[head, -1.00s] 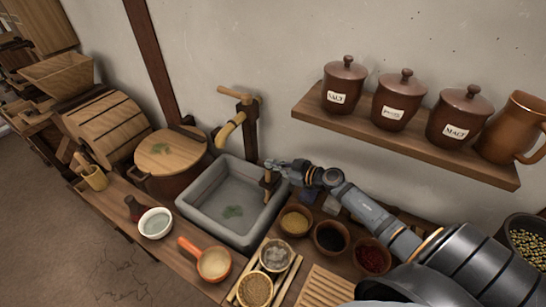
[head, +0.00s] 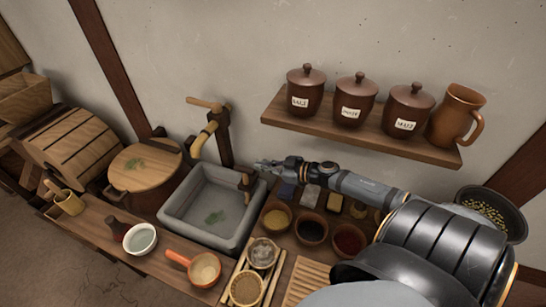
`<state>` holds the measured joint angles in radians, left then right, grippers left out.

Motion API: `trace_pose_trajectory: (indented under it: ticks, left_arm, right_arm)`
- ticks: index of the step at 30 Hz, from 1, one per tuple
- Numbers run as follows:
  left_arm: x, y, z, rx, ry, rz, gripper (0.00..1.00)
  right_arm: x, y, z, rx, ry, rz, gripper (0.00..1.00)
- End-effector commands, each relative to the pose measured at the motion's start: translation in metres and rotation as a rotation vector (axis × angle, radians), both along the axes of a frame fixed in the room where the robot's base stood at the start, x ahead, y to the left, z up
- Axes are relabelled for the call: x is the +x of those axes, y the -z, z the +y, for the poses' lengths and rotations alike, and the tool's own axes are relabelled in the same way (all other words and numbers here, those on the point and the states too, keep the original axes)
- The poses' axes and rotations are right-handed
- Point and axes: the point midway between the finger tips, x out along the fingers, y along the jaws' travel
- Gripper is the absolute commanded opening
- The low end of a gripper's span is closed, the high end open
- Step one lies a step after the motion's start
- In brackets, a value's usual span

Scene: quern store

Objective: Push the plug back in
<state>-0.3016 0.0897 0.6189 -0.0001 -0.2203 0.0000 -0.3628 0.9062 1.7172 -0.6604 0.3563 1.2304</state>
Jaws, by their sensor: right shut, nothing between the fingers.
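A wooden plug (head: 245,182) stands upright at the right wall of the grey stone sink (head: 171,206), its lower part at the basin's inner side. I cannot tell how deep it sits. My right gripper (head: 262,165) is shut and empty. Its fingertips point left, just above and to the right of the plug's top, seemingly apart from it. My left gripper is out of view.
A wooden tap (head: 207,134) stands behind the sink. Bowls of yellow (head: 276,217), dark (head: 311,230) and red (head: 348,240) contents sit below my right arm. A shelf (head: 360,134) with lidded jars hangs above it. A lidded tub (head: 148,165) stands left.

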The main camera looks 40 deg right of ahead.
Motion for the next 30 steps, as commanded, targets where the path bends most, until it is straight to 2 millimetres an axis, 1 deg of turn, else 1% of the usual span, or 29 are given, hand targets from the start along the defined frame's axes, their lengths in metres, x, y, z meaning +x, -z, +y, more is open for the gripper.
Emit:
trace_pose_trajectory:
  ticks: [1, 5, 6, 10, 15, 30]
  left_arm:
    - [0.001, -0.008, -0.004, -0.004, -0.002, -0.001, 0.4]
    - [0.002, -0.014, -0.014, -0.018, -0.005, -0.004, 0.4]
    - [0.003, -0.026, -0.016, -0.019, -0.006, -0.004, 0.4]
    - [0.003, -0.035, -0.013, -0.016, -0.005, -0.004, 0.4]
    - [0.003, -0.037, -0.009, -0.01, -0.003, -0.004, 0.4]
    - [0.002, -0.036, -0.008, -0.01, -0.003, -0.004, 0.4]
  right_arm:
    - [-0.005, -0.006, -0.003, 0.0, -0.001, 0.004, 0.0]
    - [-0.015, -0.008, -0.008, 0.0, 0.002, 0.004, 0.0]
    - [-0.021, -0.014, -0.011, 0.001, 0.002, 0.005, 0.0]
    - [-0.031, -0.014, -0.016, 0.002, 0.002, 0.003, 0.0]
    - [-0.035, -0.012, -0.019, 0.001, 0.003, 0.0, 0.0]
    - [-0.035, -0.012, -0.019, 0.002, 0.003, -0.001, 0.0]
